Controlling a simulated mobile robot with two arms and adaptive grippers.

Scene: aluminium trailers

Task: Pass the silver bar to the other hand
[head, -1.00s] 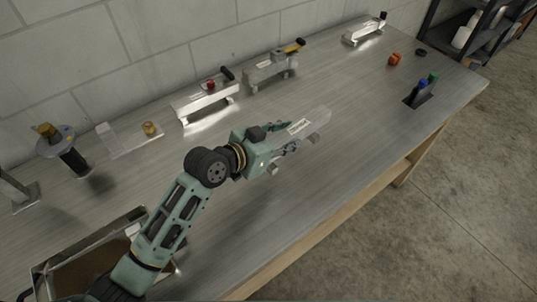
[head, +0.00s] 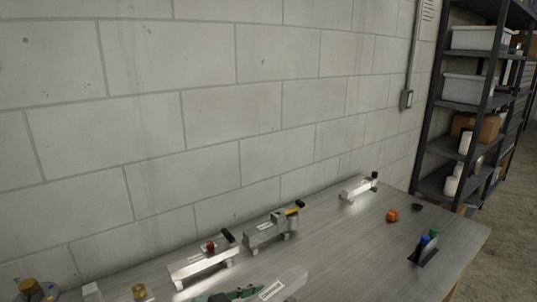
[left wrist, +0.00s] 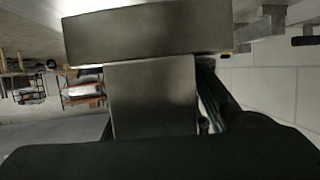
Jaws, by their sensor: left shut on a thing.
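The silver bar (head: 288,288) is at the bottom edge of the head view, with a white label on its top and its lower part cut off. Part of my left gripper (head: 238,295) shows beside it as green fingers, shut on the bar. In the left wrist view the bar (left wrist: 150,95) fills the middle as a grey metal block with a wider crosspiece. The bar hides most of the fingers there. My right gripper is in neither view.
Silver fixtures with a red knob (head: 203,262), a yellow-and-black handle (head: 268,231) and a black knob (head: 357,190) stand along the block wall. A shelf rack (head: 470,100) stands beyond.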

